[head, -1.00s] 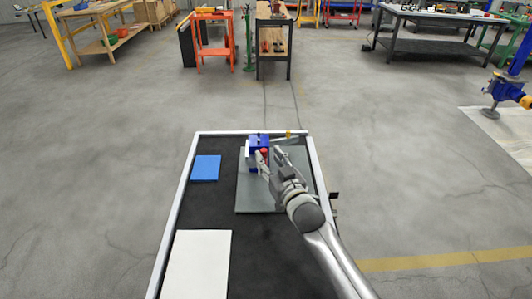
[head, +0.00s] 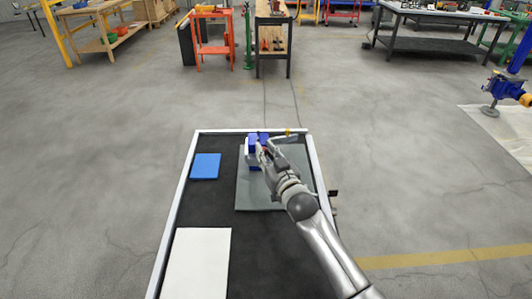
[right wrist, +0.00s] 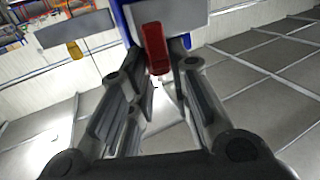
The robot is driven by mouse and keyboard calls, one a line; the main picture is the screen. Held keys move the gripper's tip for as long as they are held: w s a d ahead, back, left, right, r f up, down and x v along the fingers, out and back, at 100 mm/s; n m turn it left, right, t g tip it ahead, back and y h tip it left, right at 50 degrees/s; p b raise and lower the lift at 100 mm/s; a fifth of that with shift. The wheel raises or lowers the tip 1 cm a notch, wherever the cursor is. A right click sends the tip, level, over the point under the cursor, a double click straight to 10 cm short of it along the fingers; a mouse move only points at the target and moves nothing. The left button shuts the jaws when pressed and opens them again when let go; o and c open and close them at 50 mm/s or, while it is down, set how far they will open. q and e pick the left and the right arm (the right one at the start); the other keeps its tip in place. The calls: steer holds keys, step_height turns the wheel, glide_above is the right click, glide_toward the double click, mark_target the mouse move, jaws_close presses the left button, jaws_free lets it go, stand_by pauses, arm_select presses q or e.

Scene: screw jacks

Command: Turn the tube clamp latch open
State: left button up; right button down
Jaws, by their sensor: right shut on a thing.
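The blue tube clamp (head: 253,139) stands at the far end of the grey plate on the cart. Its red latch (right wrist: 155,48) shows in the right wrist view, hanging down from a grey face beneath the blue body (right wrist: 125,14). My right gripper (head: 262,153) is at the clamp's near side and hides much of it in the head view. In the right wrist view, my right gripper (right wrist: 155,60) is shut on the red latch, with a finger on each side. My left gripper is not in view.
The black cart top with a pale rim (head: 177,213) also carries a blue pad (head: 205,166) and a white sheet (head: 197,262). A grey bar with a yellow piece (head: 288,132) lies right of the clamp. Open floor surrounds the cart.

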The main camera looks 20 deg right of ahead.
stand_by(1.2)
steer(key=c, duration=1.3)
jaws_free()
steer(key=shift+c, duration=0.2)
steer(key=shift+s, duration=0.1)
steer(key=s+d, duration=0.1)
steer(key=s, duration=1)
steer(key=shift+s, duration=0.4)
steer(key=shift+d, duration=0.1)
